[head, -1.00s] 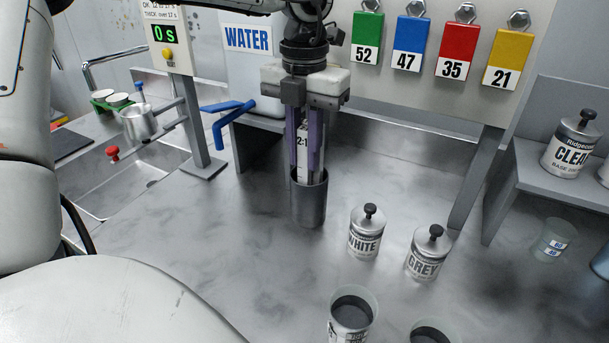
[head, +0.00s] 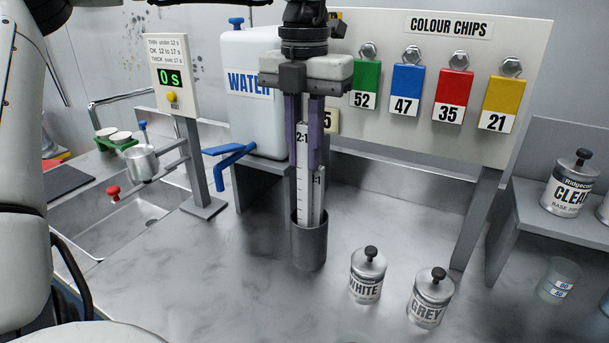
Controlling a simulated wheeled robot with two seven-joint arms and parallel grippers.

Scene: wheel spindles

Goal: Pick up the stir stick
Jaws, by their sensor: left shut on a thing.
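My left gripper (head: 305,165) points straight down over a dark grey metal cup (head: 309,245). Its purple fingers are shut on a white stir stick (head: 302,190) with black graduation marks and a "2:1" label. The stick is upright, and its lower end is hidden inside the cup, below the rim. A second, shorter-showing white stick (head: 318,200) stands in the cup just to the right of the held one. The fingertips are above the cup's rim. My right gripper is not in view.
White (head: 367,277) and grey (head: 430,300) paint tins stand right of the cup. Behind are a water tank (head: 250,115) with a blue tap, a colour chip board (head: 440,130) and a timer post (head: 175,110). The sink is at left. The counter in front of the cup is clear.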

